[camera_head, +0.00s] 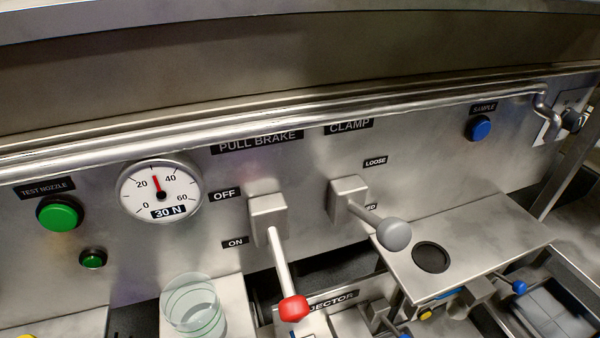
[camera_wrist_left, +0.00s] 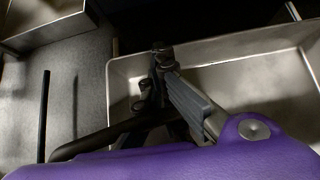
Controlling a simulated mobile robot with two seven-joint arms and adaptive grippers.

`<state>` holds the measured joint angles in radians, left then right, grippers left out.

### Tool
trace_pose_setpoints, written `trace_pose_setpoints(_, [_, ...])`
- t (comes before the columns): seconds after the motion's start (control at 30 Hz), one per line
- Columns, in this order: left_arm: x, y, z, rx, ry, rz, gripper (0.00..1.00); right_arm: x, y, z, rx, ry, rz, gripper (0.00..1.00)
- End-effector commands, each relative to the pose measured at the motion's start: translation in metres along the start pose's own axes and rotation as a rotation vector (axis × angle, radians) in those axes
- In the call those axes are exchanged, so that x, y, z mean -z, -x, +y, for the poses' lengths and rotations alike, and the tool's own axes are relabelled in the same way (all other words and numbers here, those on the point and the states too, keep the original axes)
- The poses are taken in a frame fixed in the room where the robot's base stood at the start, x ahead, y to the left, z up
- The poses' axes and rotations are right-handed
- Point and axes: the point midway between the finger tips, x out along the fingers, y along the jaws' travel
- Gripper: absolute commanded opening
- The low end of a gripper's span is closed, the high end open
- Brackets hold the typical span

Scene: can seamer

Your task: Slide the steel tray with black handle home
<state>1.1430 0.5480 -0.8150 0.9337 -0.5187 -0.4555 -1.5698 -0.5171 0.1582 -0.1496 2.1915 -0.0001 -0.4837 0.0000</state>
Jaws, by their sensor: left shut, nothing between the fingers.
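In the left wrist view a steel tray (camera_wrist_left: 122,72) with a pale rim and sloped walls lies at the middle and right. My left gripper (camera_wrist_left: 162,58) is shut and empty, with its fingertips over the tray's left end near the rim. I cannot tell whether it touches the tray. A dark curved bar (camera_wrist_left: 95,142) runs at the lower left beside the gripper; I cannot tell whether it is the black handle. My purple wrist hides the tray's near part. Neither gripper shows in the head view, and the tray cannot be made out there.
The head view shows a steel panel with a dial gauge (camera_head: 160,190), a red-knobbed lever (camera_head: 293,306), a grey-knobbed lever (camera_head: 396,233) and a green button (camera_head: 60,214). A clear cup (camera_head: 195,308) stands below. Another steel container (camera_wrist_left: 45,20) is at the wrist view's upper left.

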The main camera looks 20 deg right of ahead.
Motion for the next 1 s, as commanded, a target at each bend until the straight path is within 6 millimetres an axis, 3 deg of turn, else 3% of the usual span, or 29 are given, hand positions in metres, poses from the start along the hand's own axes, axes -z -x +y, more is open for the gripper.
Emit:
trace_pose_setpoints(0.1, [-0.018, -0.023, 0.0, -0.001, -0.001, -0.001, 0.0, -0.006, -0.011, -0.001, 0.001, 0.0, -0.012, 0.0])
trace_pose_setpoints(0.33, [-0.039, -0.046, 0.0, -0.001, 0.0, 0.001, 0.0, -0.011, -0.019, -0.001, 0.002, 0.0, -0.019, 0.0])
trace_pose_setpoints(1.0, [-0.044, -0.05, 0.002, 0.0, 0.0, 0.001, 0.0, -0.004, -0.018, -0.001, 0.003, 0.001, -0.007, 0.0])
